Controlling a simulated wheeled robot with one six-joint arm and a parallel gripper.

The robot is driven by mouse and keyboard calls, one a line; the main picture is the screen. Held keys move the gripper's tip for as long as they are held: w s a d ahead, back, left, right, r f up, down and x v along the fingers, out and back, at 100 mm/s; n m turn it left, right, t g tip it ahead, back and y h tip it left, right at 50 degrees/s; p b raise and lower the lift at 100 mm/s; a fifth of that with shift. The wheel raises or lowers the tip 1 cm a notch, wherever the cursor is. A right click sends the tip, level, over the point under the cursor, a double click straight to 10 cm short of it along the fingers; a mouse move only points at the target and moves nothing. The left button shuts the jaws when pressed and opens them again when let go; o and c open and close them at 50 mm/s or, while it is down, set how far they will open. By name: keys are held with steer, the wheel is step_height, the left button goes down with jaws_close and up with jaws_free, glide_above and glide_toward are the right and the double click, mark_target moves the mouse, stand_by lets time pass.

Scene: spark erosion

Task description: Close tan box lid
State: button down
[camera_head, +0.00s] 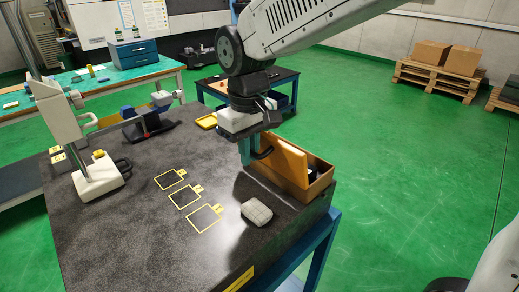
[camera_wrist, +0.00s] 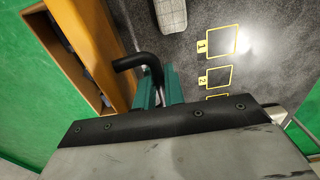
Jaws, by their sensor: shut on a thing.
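The tan box (camera_head: 318,186) stands at the right edge of the dark granite table, and its inside shows in the head view. Its tan lid (camera_head: 284,160) stands steeply raised along the box's left side, leaving the box open. In the wrist view the lid (camera_wrist: 95,40) runs along the left with the box opening beyond it. A black bent handle (camera_wrist: 137,62) sticks out from the lid. My gripper (camera_head: 248,153), with green fingers, is shut on this handle; it also shows in the wrist view (camera_wrist: 160,88). The fingers partly hide the handle.
A grey rounded block (camera_head: 257,212) lies on the granite table (camera_head: 150,225) in front of the box. Yellow numbered outlines (camera_head: 186,195) mark the tabletop. A white measuring stand (camera_head: 97,175) is at the left and a yellow tray (camera_head: 207,121) behind. The table middle is clear.

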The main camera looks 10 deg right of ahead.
steer(key=shift+w+r, duration=0.1)
steer(key=shift+w+d+r, duration=0.45)
steer(key=shift+d+r, duration=0.1)
steer(key=shift+r, duration=0.1)
steer(key=shift+w+d+r, duration=0.2)
steer(key=shift+w+d, duration=0.05)
steer(key=shift+d, duration=0.15)
steer(key=shift+w+d+r, duration=0.2)
steer(key=shift+d, duration=0.2)
steer(key=shift+w+d+r, duration=0.25)
steer(key=shift+w+d, duration=0.3)
steer(key=shift+d, duration=0.25)
